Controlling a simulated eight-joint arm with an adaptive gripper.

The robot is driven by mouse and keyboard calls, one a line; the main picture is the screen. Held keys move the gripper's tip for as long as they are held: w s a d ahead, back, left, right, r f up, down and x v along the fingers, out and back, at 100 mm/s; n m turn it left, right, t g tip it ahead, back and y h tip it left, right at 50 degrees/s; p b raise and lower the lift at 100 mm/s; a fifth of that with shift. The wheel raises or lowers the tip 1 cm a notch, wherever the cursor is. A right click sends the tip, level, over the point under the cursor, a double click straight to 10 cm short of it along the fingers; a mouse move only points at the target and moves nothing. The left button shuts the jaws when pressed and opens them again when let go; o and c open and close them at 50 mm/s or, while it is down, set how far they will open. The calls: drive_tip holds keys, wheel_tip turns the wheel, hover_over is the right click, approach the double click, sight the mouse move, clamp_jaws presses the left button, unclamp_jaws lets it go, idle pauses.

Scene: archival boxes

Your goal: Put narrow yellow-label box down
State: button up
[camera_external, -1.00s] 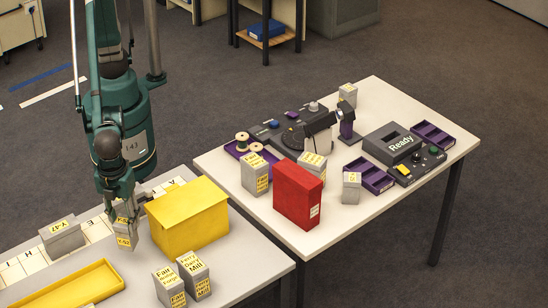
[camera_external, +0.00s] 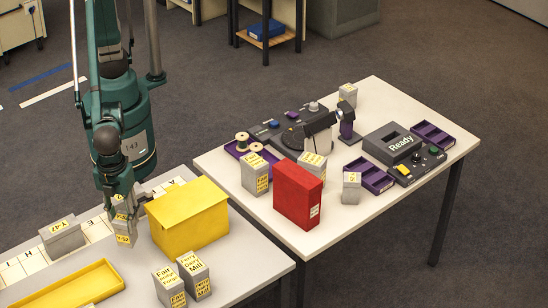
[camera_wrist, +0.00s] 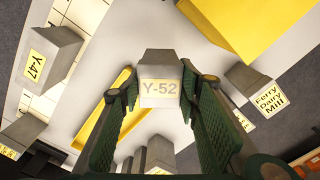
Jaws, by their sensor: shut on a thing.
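The narrow grey box with the yellow label Y-52 (camera_wrist: 160,87) is between the two green-padded fingers of my gripper (camera_wrist: 165,100) in the wrist view. The fingers are shut on its sides. In the external view the box (camera_external: 124,232) is upright at my gripper (camera_external: 124,207), just left of the large yellow box (camera_external: 188,222). I cannot tell whether its bottom touches the table. A wider grey box labelled Y-47 (camera_external: 62,236) stands to its left, and also shows in the wrist view (camera_wrist: 45,68).
A strip of lettered white squares (camera_external: 96,229) runs along the table's back. A yellow tray (camera_external: 72,286) lies at the front left. A red box (camera_external: 297,194) is on the other table.

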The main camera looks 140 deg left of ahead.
drive_tip(key=shift+r, duration=0.1)
wheel_tip(320, 180, up, 11)
drive_tip(key=s+a+r+n+b, duration=0.15)
drive_tip(key=a+n, duration=0.25)
drive_tip(key=a, duration=2.4)
drive_tip(key=s+a+f+n+b, duration=0.1)
drive_tip(key=s+a+n, duration=0.2)
drive_tip(key=s+a, duration=0.8)
drive_tip(key=s+a+f+n+b, duration=0.1)
drive_tip(key=s+a+n+b, duration=0.15)
drive_tip(key=s+a, duration=0.9)
drive_tip(key=w+a+f, duration=0.1)
drive_tip(key=w+f, duration=0.1)
drive_tip(key=f, duration=0.3)
drive_tip(key=w+a+f, duration=0.2)
drive_tip(key=f, duration=0.3)
drive_tip(key=shift+a+f+n+p, duration=0.25)
drive_tip(key=shift+n+p, duration=0.1)
drive_tip(key=shift+p, duration=0.1)
